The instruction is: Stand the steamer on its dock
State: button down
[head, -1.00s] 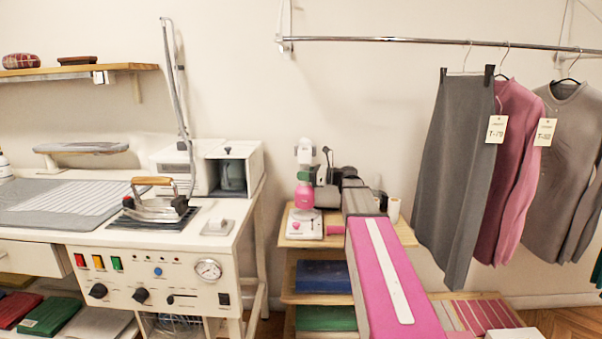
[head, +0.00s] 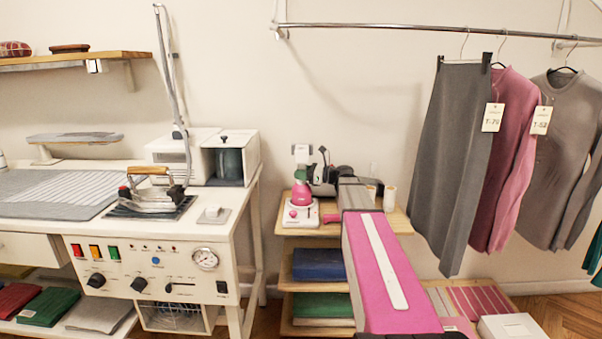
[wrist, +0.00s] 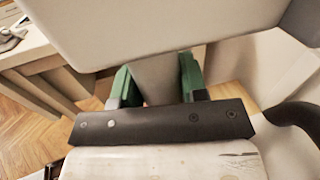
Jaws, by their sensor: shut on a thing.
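The steamer (head: 302,193) stands upright in the head view, with a pink rounded body and a pale head on top. Its dock (head: 300,216) is a small white base on the wooden stand, directly below the steamer. My gripper (head: 302,174) is shut on the steamer between head and body, its green fingers just showing. In the wrist view my gripper (wrist: 155,82) has green fingers on both sides of a grey part of the steamer, and the big pale head (wrist: 150,30) fills the top. The steamer's underside is at the dock's top; I cannot tell whether they touch.
The wooden stand (head: 398,222) also holds a white spool (head: 390,196). At left is an ironing table with an iron (head: 152,196) and a control panel (head: 150,268). Garments hang from a rail (head: 420,31) at right. A white box (head: 512,327) is low at right.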

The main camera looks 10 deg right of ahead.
jog(key=c, duration=0.7)
grip_release()
jog(key=shift+o, duration=0.2)
jog(key=shift+r, duration=0.1)
jog(key=shift+s+d, duration=0.1)
jog(key=shift+d, duration=0.1)
jog(key=v, duration=1.1)
jog(key=shift+d, duration=0.3)
